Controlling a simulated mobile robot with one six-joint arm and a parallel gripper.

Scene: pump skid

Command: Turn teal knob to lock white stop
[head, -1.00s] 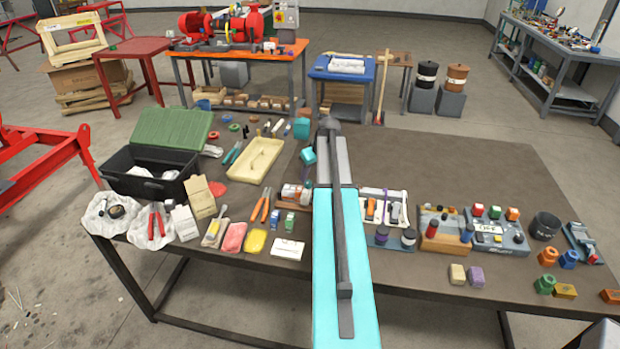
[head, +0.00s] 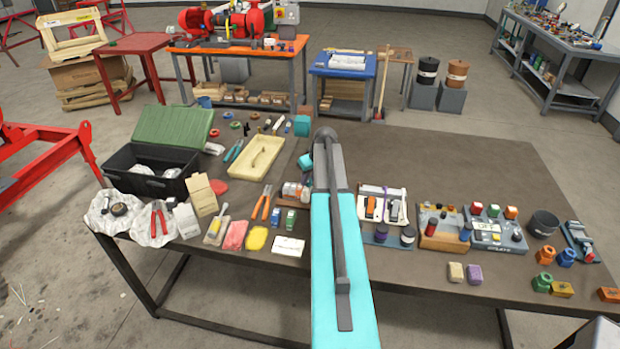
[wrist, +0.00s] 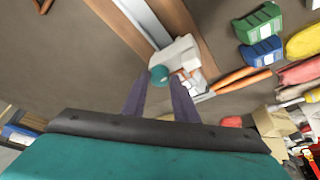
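The teal knob (wrist: 158,74) is a small round cap in the wrist view, at the lower left of the white stop (wrist: 180,54). The white stop is a pale block at a grey metal strip between two brown wooden rails. My gripper (wrist: 160,84) is open, its two dark fingers apart and pointing towards the knob. The knob shows between and just beyond the fingertips; I cannot tell whether they touch it. In the head view my arm hides the knob and my fingertips.
Green (wrist: 257,22) and blue (wrist: 258,53) blocks lie right of the stop, with orange-handled pliers (wrist: 240,80) close by. In the head view, a cream tray (head: 257,158) and black toolbox (head: 150,172) lie left of my arm. The bench's back right (head: 450,165) is clear.

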